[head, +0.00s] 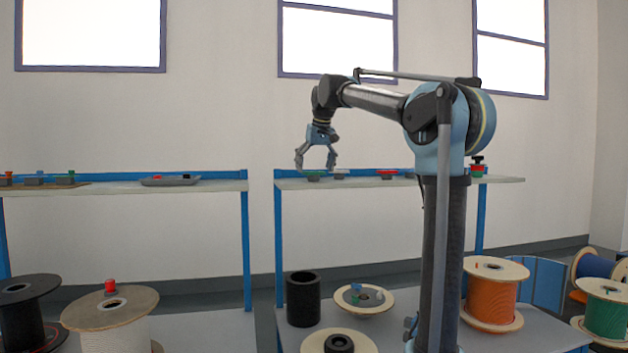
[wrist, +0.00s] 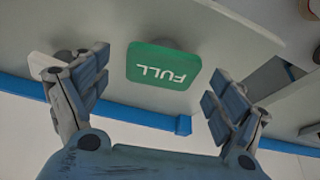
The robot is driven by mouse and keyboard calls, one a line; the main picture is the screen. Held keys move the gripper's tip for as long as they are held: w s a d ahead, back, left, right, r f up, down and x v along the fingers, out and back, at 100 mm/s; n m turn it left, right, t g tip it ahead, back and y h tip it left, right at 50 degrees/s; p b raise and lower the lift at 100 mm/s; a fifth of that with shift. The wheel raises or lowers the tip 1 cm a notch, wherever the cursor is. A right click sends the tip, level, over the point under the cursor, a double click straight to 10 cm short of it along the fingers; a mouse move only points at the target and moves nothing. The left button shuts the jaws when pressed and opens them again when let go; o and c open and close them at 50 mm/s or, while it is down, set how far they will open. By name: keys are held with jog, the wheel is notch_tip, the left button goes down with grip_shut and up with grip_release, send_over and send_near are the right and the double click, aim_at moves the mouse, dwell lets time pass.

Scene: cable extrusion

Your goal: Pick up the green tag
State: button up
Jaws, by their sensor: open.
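The green tag (wrist: 164,66) is a rounded square plate with the white word "FULL", upside down in the wrist view, between and beyond my open fingers. In the head view a small green piece (head: 314,178) shows on the right-hand shelf, just below my gripper (head: 316,168). My gripper points down and is open and empty. In the wrist view my gripper (wrist: 160,105) has its two fingers left and right of the tag, apart from it.
On the right-hand shelf (head: 450,182), a white piece (head: 339,174) and a red piece (head: 388,174) stand right of the tag. A grey tray (head: 170,181) sits on the left shelf. Cable spools (head: 110,318) and a black cylinder (head: 303,298) stand lower down.

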jog(key=shift+x, duration=1.3)
jog(key=shift+c, duration=0.5)
jog(key=c, duration=1)
jog(key=shift+c, duration=0.3)
jog(key=shift+r, duration=0.15)
